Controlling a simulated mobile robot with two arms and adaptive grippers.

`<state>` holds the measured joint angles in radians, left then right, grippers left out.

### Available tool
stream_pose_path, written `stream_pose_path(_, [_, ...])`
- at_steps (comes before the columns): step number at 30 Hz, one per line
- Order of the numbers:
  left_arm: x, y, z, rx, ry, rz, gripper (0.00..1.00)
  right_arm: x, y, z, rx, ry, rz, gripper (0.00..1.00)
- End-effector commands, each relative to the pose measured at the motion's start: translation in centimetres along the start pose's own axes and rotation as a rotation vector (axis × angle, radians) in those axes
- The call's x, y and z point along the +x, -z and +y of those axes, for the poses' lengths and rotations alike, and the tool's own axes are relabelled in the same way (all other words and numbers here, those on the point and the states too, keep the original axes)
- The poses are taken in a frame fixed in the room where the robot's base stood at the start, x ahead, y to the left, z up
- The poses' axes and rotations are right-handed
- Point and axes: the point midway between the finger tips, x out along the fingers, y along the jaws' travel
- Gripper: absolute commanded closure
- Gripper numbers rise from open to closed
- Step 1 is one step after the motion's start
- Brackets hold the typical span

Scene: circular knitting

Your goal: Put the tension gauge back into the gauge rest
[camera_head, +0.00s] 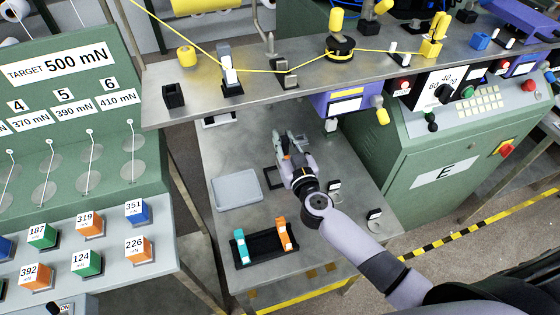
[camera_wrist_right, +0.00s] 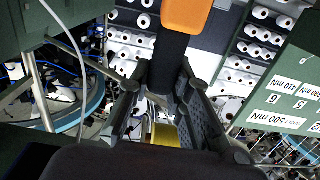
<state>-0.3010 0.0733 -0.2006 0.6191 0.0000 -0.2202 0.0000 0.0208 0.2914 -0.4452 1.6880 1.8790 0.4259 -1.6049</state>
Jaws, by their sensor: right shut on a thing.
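My right gripper (camera_head: 288,140) reaches in over the steel table (camera_head: 225,160) from the lower right. It is shut on the tension gauge, a black body with an orange part (camera_head: 286,157). In the right wrist view the gauge's orange end (camera_wrist_right: 186,12) and black shaft (camera_wrist_right: 168,65) stand between the fingers (camera_wrist_right: 160,95). A small black frame (camera_head: 268,184) lies on the table beside the gripper, partly hidden by it; it may be the gauge rest, but I cannot tell for sure. My left gripper is not in view.
A grey tray (camera_head: 237,190) lies left of the gripper. A black holder (camera_head: 262,249) with teal and orange pieces sits at the table's front. A steel shelf (camera_head: 300,82) with yellow yarn crosses behind. A green machine (camera_head: 440,170) stands right, a green target board (camera_head: 80,110) left.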

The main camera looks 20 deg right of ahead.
Motion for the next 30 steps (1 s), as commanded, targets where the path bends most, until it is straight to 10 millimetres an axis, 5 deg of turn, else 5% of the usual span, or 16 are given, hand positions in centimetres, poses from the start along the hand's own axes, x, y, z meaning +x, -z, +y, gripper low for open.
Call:
stream_pose_path(13, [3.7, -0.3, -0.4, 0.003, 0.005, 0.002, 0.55, 0.1, -4.9, 0.0, 0.0, 0.001, 0.001, 1.0])
stream_pose_path(25, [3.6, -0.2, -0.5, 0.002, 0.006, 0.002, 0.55, 0.1, -5.2, 0.0, 0.0, 0.0, 0.002, 1.0])
stream_pose_path(26, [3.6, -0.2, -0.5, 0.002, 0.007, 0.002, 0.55, 0.1, -5.1, 0.0, 0.0, 0.0, 0.001, 0.79])
stream_pose_path(30, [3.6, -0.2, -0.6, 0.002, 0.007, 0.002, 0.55, 0.0, -5.1, 0.0, 0.001, 0.0, 0.001, 0.7])
